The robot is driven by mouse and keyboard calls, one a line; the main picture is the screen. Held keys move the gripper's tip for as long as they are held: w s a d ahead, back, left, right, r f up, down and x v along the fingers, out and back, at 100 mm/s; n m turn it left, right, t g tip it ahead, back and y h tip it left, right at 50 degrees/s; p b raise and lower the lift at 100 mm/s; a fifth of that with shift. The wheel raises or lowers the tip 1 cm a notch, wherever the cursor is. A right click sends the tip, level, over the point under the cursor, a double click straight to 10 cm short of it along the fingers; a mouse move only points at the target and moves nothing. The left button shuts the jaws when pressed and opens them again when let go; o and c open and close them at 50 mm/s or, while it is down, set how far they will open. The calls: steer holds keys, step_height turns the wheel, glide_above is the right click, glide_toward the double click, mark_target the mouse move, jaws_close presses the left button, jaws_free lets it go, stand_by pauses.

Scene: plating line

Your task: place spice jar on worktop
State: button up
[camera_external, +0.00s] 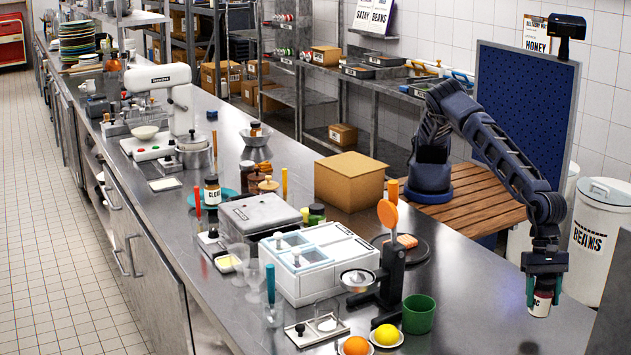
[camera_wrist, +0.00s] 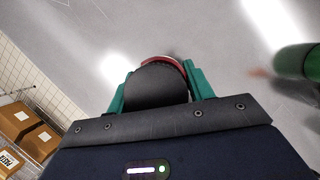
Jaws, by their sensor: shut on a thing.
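The spice jar (camera_external: 541,302) has a white label with dark letters and a dark red lower part. My gripper (camera_external: 545,280) is shut on its upper part and holds it upright over the right end of the steel worktop (camera_external: 465,285). In the wrist view my gripper (camera_wrist: 160,80) shows two green fingers around the jar's dark round top (camera_wrist: 157,84), with a red rim (camera_wrist: 165,62) beyond it. I cannot tell whether the jar's base touches the worktop.
A green cup (camera_external: 419,314), a lemon (camera_external: 387,335), an orange (camera_external: 356,346) and a citrus press (camera_external: 389,270) stand left of the jar. A cardboard box (camera_external: 349,180) stands farther back. The steel between the cup and the jar is clear. Cardboard boxes (camera_wrist: 15,120) show at the wrist view's left.

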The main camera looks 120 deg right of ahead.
mark_target(539, 311)
step_height(539, 311, down, 5)
steer(key=shift+r, duration=0.1)
stand_by(0.3)
steer(key=o, duration=1.1)
steer(key=shift+f, duration=0.2)
steer(key=shift+o, duration=0.2)
steer(key=shift+r, duration=0.1)
steer(key=v, duration=1.2)
steer(key=shift+s, duration=0.1)
